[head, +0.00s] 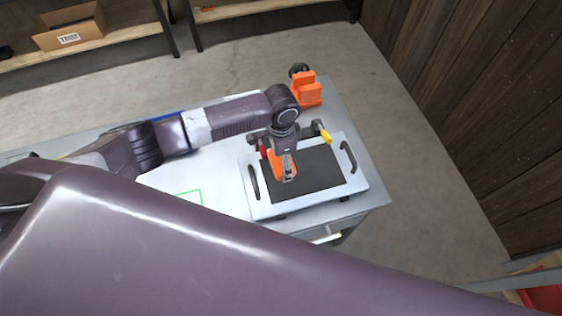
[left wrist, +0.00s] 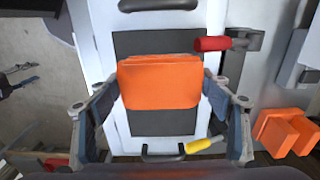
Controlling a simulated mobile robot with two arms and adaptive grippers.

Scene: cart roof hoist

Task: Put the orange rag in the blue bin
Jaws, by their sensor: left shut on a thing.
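The orange rag (left wrist: 159,85) is a folded orange piece held between the two fingers of my left gripper (left wrist: 160,98) in the left wrist view. In the head view the left gripper (head: 286,176) points down over a dark panel, with orange of the rag (head: 276,161) showing beside its fingers. I cannot tell how high the rag is above the panel. The blue bin is not clearly seen; only a thin blue strip (head: 168,116) shows behind my left arm, and I cannot tell what it belongs to. My right gripper is out of view.
The dark panel (head: 322,172) lies in a pale frame with black handles on the cart top (head: 370,178). Red and yellow handles stick up beside it. An orange block (head: 306,90) stands at the cart's back corner. A cardboard box (head: 70,27) sits on a far shelf.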

